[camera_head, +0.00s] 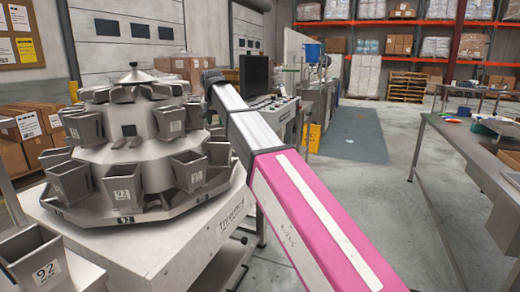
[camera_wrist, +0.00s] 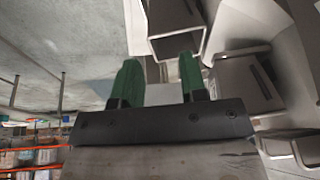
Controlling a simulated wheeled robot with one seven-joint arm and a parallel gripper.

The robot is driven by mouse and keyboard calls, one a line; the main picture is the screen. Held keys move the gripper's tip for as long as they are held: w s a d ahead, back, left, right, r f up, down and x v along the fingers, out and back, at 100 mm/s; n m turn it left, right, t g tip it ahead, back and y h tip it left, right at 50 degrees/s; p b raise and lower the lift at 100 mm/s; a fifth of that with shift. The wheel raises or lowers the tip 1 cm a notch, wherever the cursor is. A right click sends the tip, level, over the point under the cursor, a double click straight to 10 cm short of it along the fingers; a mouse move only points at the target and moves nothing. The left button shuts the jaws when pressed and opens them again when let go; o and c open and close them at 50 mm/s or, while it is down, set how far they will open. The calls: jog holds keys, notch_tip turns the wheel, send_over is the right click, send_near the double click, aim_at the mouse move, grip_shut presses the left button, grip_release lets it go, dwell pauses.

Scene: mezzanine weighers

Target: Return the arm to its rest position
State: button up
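My arm (camera_head: 305,205), pink and grey, reaches from the lower right up to the right side of a multihead weigher (camera_head: 150,150). My gripper is not clearly visible in the head view. In the wrist view my gripper (camera_wrist: 159,70) has two green fingers set well apart, with nothing between them. Grey metal hoppers (camera_wrist: 240,80) lie just beyond and to the right of the fingers; I cannot tell whether they touch.
A monitor (camera_head: 255,75) is behind my arm. A steel table (camera_head: 465,150) stands at the right. Open floor (camera_head: 350,150) lies between. Cartons (camera_head: 25,135) are stacked left.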

jog(key=s+d+f+g, duration=0.1)
jog(key=s+d+f, duration=0.1)
jog(key=d+f, duration=1)
jog(key=s+d+f+g, duration=0.1)
jog(key=s+d+f, duration=0.2)
jog(key=d+f, duration=0.95)
jog(key=s+d+f, duration=0.4)
jog(key=s+f, duration=0.2)
jog(key=f, duration=0.2)
jog(key=s+d+f+g, duration=0.1)
jog(key=s+d+f, duration=0.3)
jog(key=s+f, duration=0.2)
jog(key=s+d+f+g, duration=0.1)
jog(key=s+d+f, duration=0.3)
jog(key=f, duration=0.6)
jog(key=shift+s+d+f+n, duration=0.3)
jog(key=shift+s+n, duration=0.1)
jog(key=shift+s, duration=0.55)
jog(key=shift+a, duration=0.15)
